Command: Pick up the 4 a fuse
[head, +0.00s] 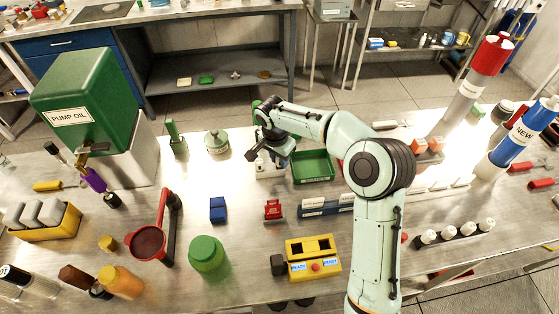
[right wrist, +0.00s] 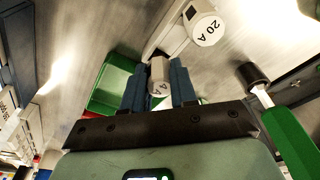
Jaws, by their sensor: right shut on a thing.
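A larger pale fuse marked 20 A (right wrist: 207,28) stands close by in a light holder. My left gripper is not in view.
The green tray (head: 314,178) lies just right of my right gripper. A blue block (head: 217,209) and a red block (head: 273,209) are in front. Bare bench lies between them.

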